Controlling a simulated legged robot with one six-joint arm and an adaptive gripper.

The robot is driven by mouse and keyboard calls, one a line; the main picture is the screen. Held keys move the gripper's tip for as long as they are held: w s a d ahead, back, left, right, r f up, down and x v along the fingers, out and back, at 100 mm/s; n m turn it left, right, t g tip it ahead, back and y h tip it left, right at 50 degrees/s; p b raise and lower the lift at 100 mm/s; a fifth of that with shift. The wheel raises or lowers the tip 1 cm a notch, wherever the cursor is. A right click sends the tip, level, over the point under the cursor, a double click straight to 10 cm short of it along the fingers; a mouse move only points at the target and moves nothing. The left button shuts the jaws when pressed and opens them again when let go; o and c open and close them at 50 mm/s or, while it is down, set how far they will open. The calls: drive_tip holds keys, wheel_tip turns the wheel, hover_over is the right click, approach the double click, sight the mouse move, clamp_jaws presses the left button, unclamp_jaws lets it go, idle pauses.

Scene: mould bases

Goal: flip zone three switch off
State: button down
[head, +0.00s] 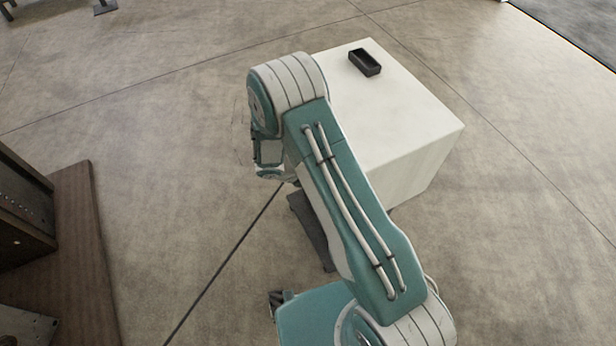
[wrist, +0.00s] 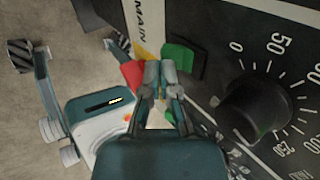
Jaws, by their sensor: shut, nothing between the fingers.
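In the wrist view, my gripper (wrist: 161,68) is shut with nothing between its fingers. Its fingertips lie in front of a dark control panel (wrist: 205,15). A green switch (wrist: 180,56) in a black housing shows just right of the fingertips; I cannot tell whether they touch it. No zone number is readable, so I cannot tell which switch is zone three, nor the green switch's state. A red part (wrist: 133,74) and a yellow part (wrist: 146,50) show left of the fingers, partly hidden. In the head view my arm hides the gripper.
In the wrist view, a black knob (wrist: 255,107) with a numbered dial sits right of the fingers. In the head view, a dark unit (head: 25,205) stands on a brown wooden surface (head: 85,255) at left. A black tray (head: 365,62) rests on a white block (head: 410,125). Open floor lies between.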

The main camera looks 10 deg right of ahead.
drive_tip(key=shift+d+f+h, duration=0.1)
drive_tip(key=shift+f+h, duration=0.2)
drive_tip(key=shift+h, duration=0.1)
drive_tip(key=shift+r, duration=0.15)
drive_tip(key=shift+r, duration=0.65)
